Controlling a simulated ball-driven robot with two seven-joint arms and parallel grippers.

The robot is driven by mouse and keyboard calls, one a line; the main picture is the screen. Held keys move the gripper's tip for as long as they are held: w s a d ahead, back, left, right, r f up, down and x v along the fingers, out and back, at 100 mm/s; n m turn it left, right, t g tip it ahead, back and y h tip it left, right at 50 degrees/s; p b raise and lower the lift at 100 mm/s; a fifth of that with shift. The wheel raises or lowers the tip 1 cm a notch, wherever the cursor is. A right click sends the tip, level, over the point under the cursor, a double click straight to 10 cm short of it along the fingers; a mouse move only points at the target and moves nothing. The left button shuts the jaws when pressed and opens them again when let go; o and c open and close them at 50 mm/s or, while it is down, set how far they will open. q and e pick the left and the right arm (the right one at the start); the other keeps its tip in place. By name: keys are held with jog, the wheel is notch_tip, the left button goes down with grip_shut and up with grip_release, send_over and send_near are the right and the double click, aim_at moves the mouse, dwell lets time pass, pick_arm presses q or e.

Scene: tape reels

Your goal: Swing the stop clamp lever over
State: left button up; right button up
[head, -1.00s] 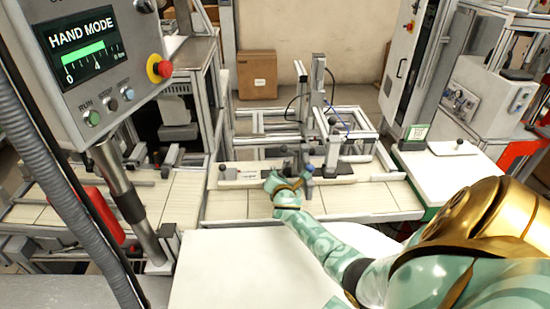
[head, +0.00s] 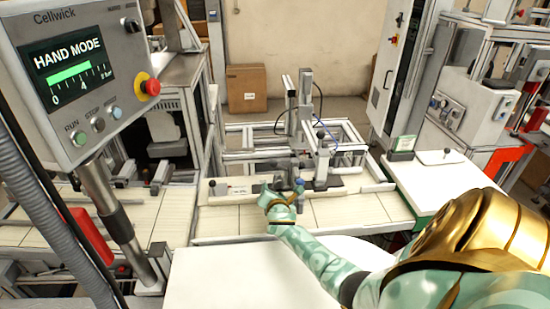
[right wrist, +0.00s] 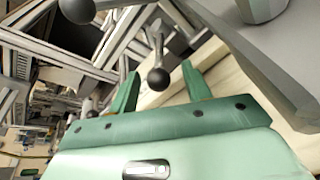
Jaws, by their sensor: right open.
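My right gripper (head: 281,192) is at the front edge of the pale rail on the bench, beside a small clamp and post fixture. In the right wrist view its two green fingers (right wrist: 160,78) are open. A metal lever with a dark ball knob (right wrist: 158,78) shows between the fingers, and I see no finger closed on it. It appears to be the stop clamp lever; in the head view my gripper and the fixture crowd it, so I cannot tell its angle. A second dark ball knob (right wrist: 77,9) is at the upper left of the wrist view. My left gripper is not in view.
A control panel (head: 85,75) reading HAND MODE stands at the left on a metal post. A metal frame with an upright slide (head: 305,105) rises behind the rail. A white table top (head: 440,172) is at the right. A cardboard box (head: 246,88) is at the back.

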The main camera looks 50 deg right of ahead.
jog(key=p+v, duration=0.2)
jog(key=v, duration=0.5)
jog(key=shift+d+p, duration=0.1)
jog(key=shift+p, duration=0.25)
jog(key=p+v, duration=0.1)
jog(key=v, duration=0.8)
jog(key=shift+s, duration=0.25)
jog(key=shift+w+d, duration=0.1)
